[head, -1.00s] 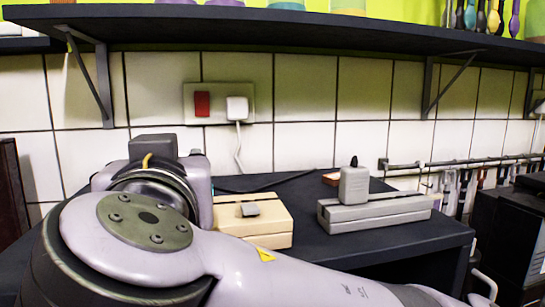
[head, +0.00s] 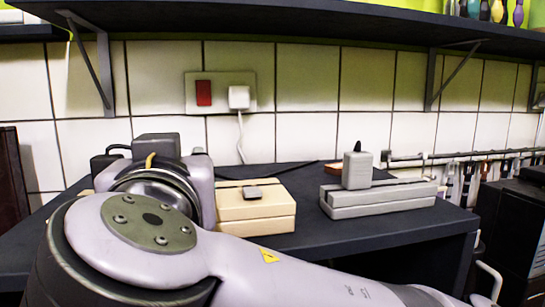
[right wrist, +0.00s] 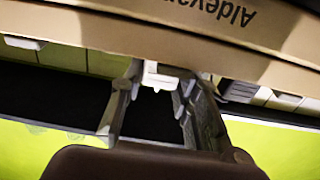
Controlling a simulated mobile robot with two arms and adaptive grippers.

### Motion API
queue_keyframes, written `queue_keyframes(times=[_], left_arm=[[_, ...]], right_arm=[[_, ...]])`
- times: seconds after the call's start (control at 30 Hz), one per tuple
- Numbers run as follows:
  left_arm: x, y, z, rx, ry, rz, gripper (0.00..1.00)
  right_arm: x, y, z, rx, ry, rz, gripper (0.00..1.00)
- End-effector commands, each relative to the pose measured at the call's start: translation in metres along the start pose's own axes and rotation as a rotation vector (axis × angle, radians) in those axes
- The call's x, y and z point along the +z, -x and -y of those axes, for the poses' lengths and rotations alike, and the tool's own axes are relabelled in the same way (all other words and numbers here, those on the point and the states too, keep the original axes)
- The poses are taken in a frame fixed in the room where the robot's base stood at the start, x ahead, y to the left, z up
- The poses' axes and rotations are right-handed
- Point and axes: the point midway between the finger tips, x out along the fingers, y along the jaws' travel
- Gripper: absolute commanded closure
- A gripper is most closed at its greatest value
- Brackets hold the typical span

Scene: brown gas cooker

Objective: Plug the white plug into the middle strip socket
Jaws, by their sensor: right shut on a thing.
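In the right wrist view my right gripper (right wrist: 155,88) is shut on a small white piece that looks like the white plug (right wrist: 160,76). Its prongs and cord cannot be made out. In the head view another white plug (head: 239,97), with a cord hanging down, sits in a wall socket plate (head: 221,94) beside a red switch. I cannot make out the strip's middle socket in either view. One of my arms crosses the front of the head view and covers part of the counter. My left gripper is not identifiable in view.
A cream box (head: 255,212) and a grey stepped box (head: 375,200) stand on the dark counter (head: 330,240). An upright grey block (head: 357,170) with a black tip rises from the grey box. A dark shelf (head: 270,22) runs above. A rail with hanging tools is at right.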

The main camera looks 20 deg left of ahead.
Motion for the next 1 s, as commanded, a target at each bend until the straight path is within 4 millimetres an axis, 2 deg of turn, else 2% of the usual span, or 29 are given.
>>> queue_keyframes(times=[0.07,0.1,0.43,0.87,1.0], left_arm=[[0.0002,-0.0012,0.0000,0.000,0.000,0.000,1.00],[0.0002,-0.0009,0.0000,0.000,0.000,0.000,1.00],[0.0003,-0.0008,-0.0001,0.000,0.000,0.000,1.00],[0.0018,-0.0006,0.0012,-0.001,0.000,0.002,1.00],[0.0005,0.0047,0.0007,-0.001,0.000,0.001,1.00]], right_arm=[[0.0039,-0.0002,0.0004,0.000,0.002,0.007,0.98],[0.0038,-0.0002,0.0005,0.000,0.002,0.008,0.70],[0.0031,-0.0001,0.0005,-0.001,0.002,0.006,0.48],[0.0027,-0.0001,0.0004,0.000,0.002,0.006,0.48],[-0.0032,-0.0001,0.0004,0.000,0.002,0.005,0.48]])
